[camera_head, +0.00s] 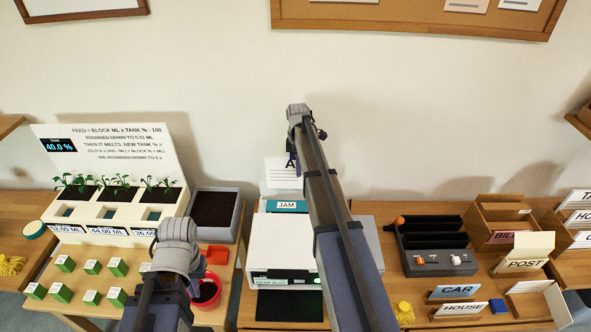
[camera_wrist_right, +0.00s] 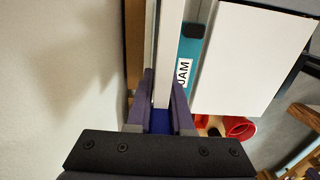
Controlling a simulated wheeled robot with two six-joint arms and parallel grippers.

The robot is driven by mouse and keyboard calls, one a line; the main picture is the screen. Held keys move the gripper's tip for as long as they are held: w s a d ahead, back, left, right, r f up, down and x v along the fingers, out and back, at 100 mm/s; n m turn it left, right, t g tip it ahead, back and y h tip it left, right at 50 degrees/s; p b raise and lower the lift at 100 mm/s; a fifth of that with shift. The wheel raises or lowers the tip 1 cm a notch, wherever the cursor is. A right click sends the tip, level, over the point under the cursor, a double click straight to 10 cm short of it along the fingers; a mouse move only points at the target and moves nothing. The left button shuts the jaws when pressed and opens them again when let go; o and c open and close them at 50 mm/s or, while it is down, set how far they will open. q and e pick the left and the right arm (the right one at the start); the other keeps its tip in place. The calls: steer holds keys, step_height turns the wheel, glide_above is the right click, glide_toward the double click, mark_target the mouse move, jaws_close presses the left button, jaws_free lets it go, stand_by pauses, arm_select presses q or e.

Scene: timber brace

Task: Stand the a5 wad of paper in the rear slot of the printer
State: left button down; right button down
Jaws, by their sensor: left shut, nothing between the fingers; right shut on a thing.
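The white printer (camera_head: 282,243) stands on the table in the middle of the head view, with a teal strip marked JAM (camera_head: 287,206) along its back. A white paper wad (camera_head: 281,178) with a partly hidden letter A stands upright just behind that strip. My right gripper (camera_wrist_right: 164,78) is shut on the wad, which shows edge-on as a white strip (camera_wrist_right: 169,45) in the right wrist view. I cannot tell whether its lower edge is inside the rear slot. In the head view my right arm covers part of the wad. My left gripper (camera_head: 180,238) is shut and empty, left of the printer.
A planter (camera_head: 110,215) and several green blocks (camera_head: 90,267) stand on the left, with a dark-topped box (camera_head: 214,210) beside the printer. A red container (camera_head: 207,290) sits near my left gripper. A black-slotted device (camera_head: 433,245) and sorting boxes (camera_head: 500,215) are on the right. The wall is close behind.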

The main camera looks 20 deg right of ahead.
steer(key=shift+w+f, duration=0.35)
steer(key=shift+f, duration=0.05)
steer(key=shift+s+r, duration=0.1)
steer(key=shift+f+b, duration=2.45)
steer(key=shift+b, duration=0.1)
